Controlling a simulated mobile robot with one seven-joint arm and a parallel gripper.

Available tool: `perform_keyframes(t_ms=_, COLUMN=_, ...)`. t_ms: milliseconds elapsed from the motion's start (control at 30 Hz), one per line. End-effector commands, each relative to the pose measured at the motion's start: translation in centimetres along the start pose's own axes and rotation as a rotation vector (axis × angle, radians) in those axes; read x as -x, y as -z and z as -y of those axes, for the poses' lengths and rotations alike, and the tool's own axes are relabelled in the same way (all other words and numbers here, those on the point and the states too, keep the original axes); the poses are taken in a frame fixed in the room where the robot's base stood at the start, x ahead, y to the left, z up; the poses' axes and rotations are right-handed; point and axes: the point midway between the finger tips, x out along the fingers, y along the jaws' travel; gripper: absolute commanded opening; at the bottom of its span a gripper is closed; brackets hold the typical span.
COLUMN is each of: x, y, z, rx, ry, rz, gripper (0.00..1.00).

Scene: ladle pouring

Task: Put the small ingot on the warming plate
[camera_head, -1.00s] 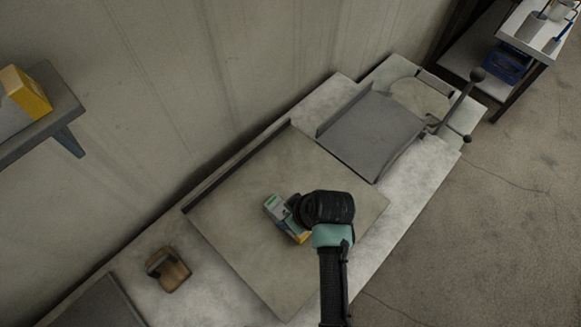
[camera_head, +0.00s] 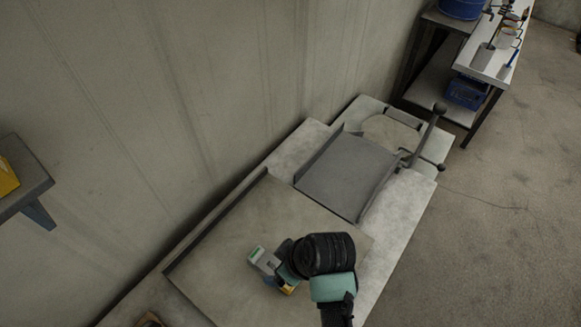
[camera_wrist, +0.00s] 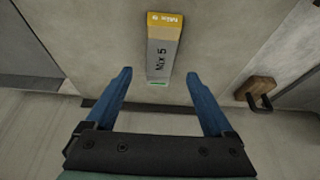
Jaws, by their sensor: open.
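A small grey block with a yellow end, labelled "Mix 5" (camera_wrist: 163,50), lies on a wide tan slab (camera_head: 225,235). It also shows in the head view (camera_head: 262,260), partly hidden by my wrist. I see no other small ingot-like thing, and cannot tell if this is the ingot. My gripper (camera_wrist: 158,75) is open, its two blue fingers apart, with the block's near end around the gap beyond the fingertips. The fingers do not hold it. A dark grey plate with a raised edge (camera_head: 345,175) lies beyond the slab; I cannot tell which is the warming plate.
A lever (camera_head: 428,130) stands at the bench's far end. A wooden block with a dark handle (camera_wrist: 255,92) sits beside the slab. A wall runs along the bench's back. A yellow box (camera_head: 6,178) is on a shelf at left. The dark plate's top is clear.

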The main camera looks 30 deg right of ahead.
Motion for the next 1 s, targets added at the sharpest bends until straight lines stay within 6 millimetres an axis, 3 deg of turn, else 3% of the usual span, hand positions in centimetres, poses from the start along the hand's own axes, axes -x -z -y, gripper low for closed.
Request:
perform_keyframes(t_ms=100, x=2.5, y=0.1, z=-0.1, rx=-0.001, ry=-0.003, rz=-0.004, gripper=0.87)
perform_keyframes(t_ms=300, x=5.6, y=0.0, z=0.0, rx=-0.001, ry=-0.001, rz=-0.002, gripper=0.87)
perform_keyframes(t_ms=667, x=6.8, y=0.0, z=0.0, rx=0.0, ry=0.001, rz=0.0, gripper=0.87)
perform_keyframes(t_ms=767, x=6.9, y=0.8, z=-0.1, rx=-0.001, ry=-0.014, rz=-0.019, gripper=0.87)
perform_keyframes(t_ms=867, x=8.1, y=4.6, z=-0.9, rx=-0.009, ry=-0.085, rz=-0.109, gripper=0.87)
perform_keyframes(t_ms=967, x=11.3, y=11.7, z=-2.0, rx=-0.029, ry=-0.21, rz=-0.296, gripper=0.87)
perform_keyframes(t_ms=1000, x=13.4, y=15.0, z=-2.3, rx=-0.041, ry=-0.263, rz=-0.395, gripper=0.87)
